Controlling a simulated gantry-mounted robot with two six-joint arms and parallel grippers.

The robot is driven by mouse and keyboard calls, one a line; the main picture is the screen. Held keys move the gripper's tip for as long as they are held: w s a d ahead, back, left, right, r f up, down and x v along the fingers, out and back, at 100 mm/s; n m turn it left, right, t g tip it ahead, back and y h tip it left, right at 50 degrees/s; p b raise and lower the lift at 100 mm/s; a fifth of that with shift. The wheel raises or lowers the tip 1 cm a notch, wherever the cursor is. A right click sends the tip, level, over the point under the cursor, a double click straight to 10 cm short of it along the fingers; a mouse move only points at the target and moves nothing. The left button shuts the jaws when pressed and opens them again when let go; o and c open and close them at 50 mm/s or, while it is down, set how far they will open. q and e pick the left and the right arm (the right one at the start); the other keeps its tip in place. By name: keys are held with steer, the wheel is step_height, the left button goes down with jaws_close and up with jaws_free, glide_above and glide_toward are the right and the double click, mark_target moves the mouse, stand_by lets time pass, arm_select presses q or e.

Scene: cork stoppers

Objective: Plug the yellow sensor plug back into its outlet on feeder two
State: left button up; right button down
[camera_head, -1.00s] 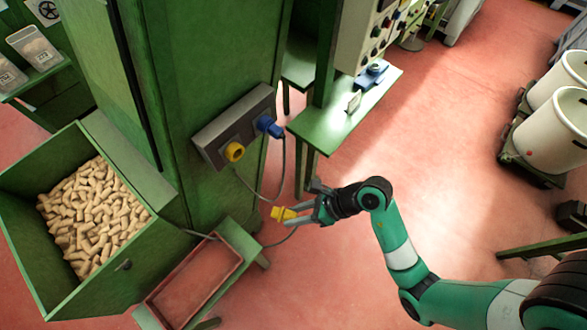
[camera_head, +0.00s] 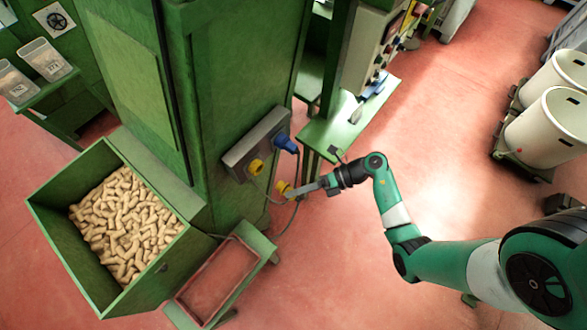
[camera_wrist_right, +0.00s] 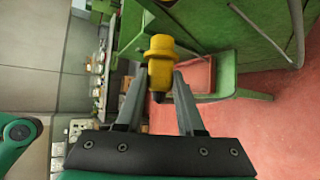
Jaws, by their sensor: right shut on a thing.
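The yellow plug (camera_head: 284,188) is in my right gripper (camera_head: 301,190), below and to the right of the outlet box. In the right wrist view the yellow plug (camera_wrist_right: 160,62) stands between the two fingers (camera_wrist_right: 156,95), its cable end towards me. The yellow outlet (camera_head: 256,167) is on the grey box (camera_head: 240,152) on the green machine's side. A gap shows between plug and outlet. The blue plug (camera_head: 286,143) sits in the other outlet of that box. My left gripper is out of view.
A green hopper full of corks (camera_head: 125,222) stands left, with a reddish tray (camera_head: 216,282) on a low stand beside it. A green bench (camera_head: 350,118) stands behind my right gripper. Grey cables hang under the box. White drums (camera_head: 548,130) stand far right.

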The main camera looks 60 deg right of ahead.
steer(key=shift+w+d+f+b, duration=0.1)
steer(key=shift+w+f+b, duration=0.05)
steer(key=shift+w+b, duration=0.55)
steer(key=w+b, duration=0.1)
steer(key=w, duration=0.2)
steer(key=w+b, duration=0.1)
steer(key=w, duration=0.1)
steer(key=shift+d+b, duration=0.3)
stand_by(0.5)
steer(key=shift+w+d, duration=0.15)
steer(key=shift+w, duration=1.3)
stand_by(1.3)
steer(key=shift+c, duration=2.2)
jaws_free()
steer(key=shift+d, duration=0.1)
